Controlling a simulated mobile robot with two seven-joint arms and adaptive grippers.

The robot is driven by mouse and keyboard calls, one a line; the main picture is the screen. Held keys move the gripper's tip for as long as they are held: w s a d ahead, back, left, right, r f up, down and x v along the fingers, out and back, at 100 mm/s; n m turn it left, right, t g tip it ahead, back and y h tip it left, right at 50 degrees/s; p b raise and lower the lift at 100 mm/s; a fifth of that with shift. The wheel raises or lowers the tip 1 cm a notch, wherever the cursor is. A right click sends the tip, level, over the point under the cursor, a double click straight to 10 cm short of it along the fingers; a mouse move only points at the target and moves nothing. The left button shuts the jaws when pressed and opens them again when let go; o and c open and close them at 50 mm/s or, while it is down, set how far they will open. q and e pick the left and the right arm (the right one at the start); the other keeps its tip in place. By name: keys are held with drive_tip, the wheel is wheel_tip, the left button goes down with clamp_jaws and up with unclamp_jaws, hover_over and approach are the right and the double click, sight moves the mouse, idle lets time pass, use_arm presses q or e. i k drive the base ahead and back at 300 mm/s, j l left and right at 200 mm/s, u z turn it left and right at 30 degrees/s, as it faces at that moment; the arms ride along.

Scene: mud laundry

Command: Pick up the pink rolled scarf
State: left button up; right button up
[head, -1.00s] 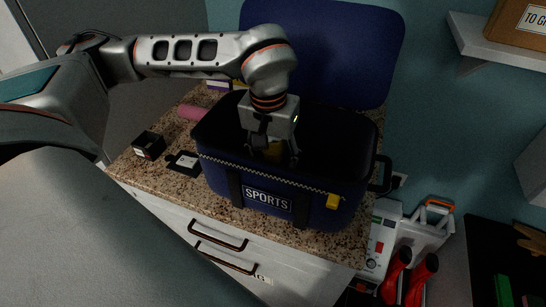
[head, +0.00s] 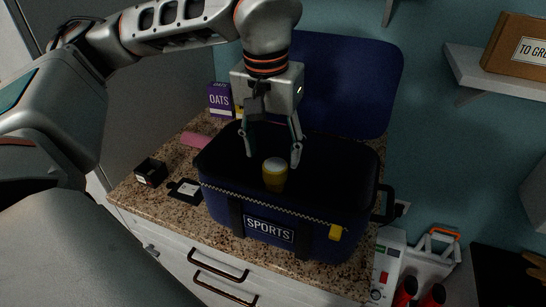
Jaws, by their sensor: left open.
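The pink rolled scarf (head: 195,140) lies on the speckled counter (head: 160,204), to the left of the blue sports bag (head: 325,222). Its right end meets the bag's edge in the picture. My left gripper (head: 272,160) is open above the open bag, right of the scarf. A yellow cup-like thing with a pale top (head: 274,176) shows inside the bag, below and between the fingers, and it looks free of them. My right gripper is not in view.
A small black box (head: 151,172) and a black tag with a white label (head: 186,190) lie on the counter, left of the bag. A purple oats box (head: 220,100) stands behind the scarf. The bag's raised lid (head: 345,85) stands at the back.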

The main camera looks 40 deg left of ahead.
sight(199, 141)
drive_tip(key=k, duration=1)
